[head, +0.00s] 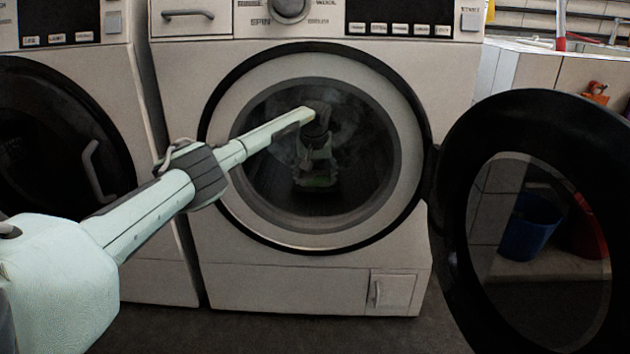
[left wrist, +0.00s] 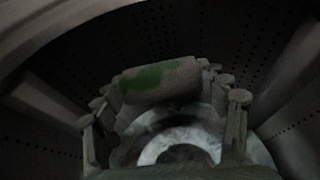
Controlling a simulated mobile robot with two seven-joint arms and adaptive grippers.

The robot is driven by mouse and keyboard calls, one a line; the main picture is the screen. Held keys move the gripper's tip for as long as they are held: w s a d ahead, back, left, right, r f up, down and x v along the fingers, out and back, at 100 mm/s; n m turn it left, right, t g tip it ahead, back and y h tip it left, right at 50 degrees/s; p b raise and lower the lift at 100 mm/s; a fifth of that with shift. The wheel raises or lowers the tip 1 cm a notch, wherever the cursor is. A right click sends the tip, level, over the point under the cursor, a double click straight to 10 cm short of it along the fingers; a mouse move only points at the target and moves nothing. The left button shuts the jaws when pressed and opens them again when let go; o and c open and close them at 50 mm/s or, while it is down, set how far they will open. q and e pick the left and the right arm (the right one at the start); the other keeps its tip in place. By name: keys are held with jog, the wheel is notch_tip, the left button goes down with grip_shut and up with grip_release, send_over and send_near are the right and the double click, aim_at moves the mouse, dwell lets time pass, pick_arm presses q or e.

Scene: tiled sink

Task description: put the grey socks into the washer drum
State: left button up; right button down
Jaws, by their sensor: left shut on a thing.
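The washer (head: 225,285) stands in the middle of the head view with its round door (head: 455,200) swung open to the right. My left arm reaches through the opening, and my left gripper (head: 317,172) is inside the dark drum (head: 365,150). In the left wrist view the gripper (left wrist: 165,105) is shut on the rolled grey socks (left wrist: 160,80), which have a green patch. They also show dimly in the head view (head: 317,181). The perforated drum wall (left wrist: 150,35) surrounds them. Whether the socks touch the drum is too dark to tell. My right gripper is not in view.
A second washer (head: 75,75) with a shut dark door stands at the left. A blue bucket (head: 530,225) and a red one (head: 585,230) show through the open door's glass. Dark floor (head: 310,335) lies in front.

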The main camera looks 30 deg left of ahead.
pick_arm(q)
jog(key=shift+f, duration=3)
jog(key=o, duration=1.2)
jog(key=shift+o, duration=0.2)
jog(key=shift+r, duration=0.1)
jog(key=v, duration=0.6)
jog(key=shift+r, duration=0.3)
jog(key=shift+s+d+r, duration=0.2)
jog(key=shift+s+r, duration=0.05)
jog(key=shift+r, duration=0.1)
